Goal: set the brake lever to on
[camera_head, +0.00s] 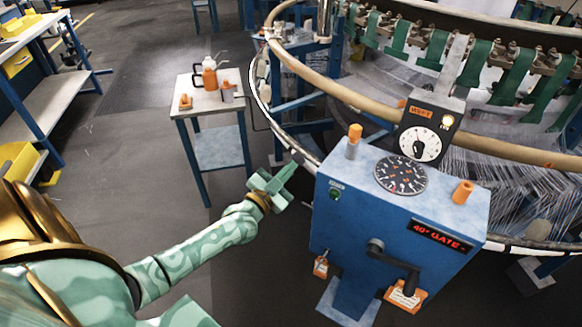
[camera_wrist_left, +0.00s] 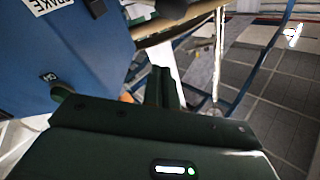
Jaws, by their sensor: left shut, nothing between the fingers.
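The blue control console (camera_head: 350,215) stands right of centre in the head view. In the left wrist view the blue panel (camera_wrist_left: 90,50) carries a lettered BRAKE label (camera_wrist_left: 64,4) at its top edge. A dark part (camera_wrist_left: 95,8) beside that label may belong to the brake lever, but it is cut off and I cannot tell its setting. A green round part (camera_wrist_left: 62,90) sits lower on the panel. My left gripper (camera_head: 284,174) is shut and empty, a little left of the console and apart from it. Its fingers also show in the left wrist view (camera_wrist_left: 163,88).
The console top bears a dial (camera_head: 400,175) and orange-capped posts (camera_head: 354,140). A black crank (camera_head: 390,258) and orange tags (camera_head: 406,295) are on its front. The loom's ring (camera_head: 330,85) curves behind. A small table (camera_head: 208,105) stands left. The floor between is clear.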

